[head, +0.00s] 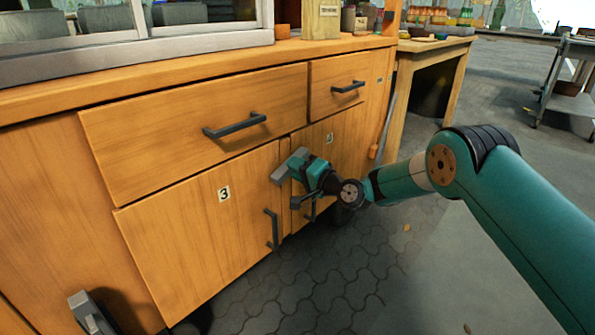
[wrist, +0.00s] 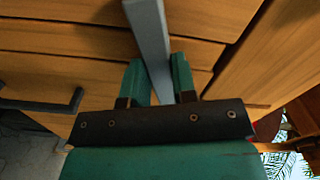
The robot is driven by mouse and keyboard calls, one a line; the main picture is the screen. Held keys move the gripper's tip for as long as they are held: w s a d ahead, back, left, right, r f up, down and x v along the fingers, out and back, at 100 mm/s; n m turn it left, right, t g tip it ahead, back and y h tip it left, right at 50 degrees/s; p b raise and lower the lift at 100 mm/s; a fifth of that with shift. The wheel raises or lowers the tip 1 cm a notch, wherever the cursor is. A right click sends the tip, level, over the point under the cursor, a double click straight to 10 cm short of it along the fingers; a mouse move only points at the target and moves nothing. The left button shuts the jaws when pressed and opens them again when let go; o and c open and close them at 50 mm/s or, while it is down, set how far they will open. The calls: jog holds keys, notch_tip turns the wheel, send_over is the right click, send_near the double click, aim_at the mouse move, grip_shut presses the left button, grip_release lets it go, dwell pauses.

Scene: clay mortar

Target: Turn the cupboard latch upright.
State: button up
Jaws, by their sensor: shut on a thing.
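The cupboard latch is a grey bar (head: 282,174) at the top of the seam between the two lower doors. In the head view it looks slanted, its visible end pointing down and left. In the wrist view the bar (wrist: 149,35) runs from the top edge down between the two teal fingers. My gripper (head: 302,168) is shut on the latch, one finger on each side of it. The fingers also show in the wrist view (wrist: 160,82). The part of the latch behind the gripper is hidden in the head view.
The left door (head: 190,240) with label 3 and the right door (head: 345,140) look closed. Dark bar handles stick out, including one on the left door (head: 271,230) and one on the wide drawer (head: 235,126). A grey metal piece (head: 88,312) juts out lower left. Paved floor lies in front.

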jog(key=shift+n+b, duration=3.4)
jog(key=shift+n, duration=3.6)
jog(key=o, duration=0.9)
jog(key=p+v, duration=0.3)
jog(key=v, duration=1.4)
jog(key=shift+s+d+p, duration=0.15)
jog(key=shift+s+p, duration=0.1)
jog(key=shift+p, duration=0.05)
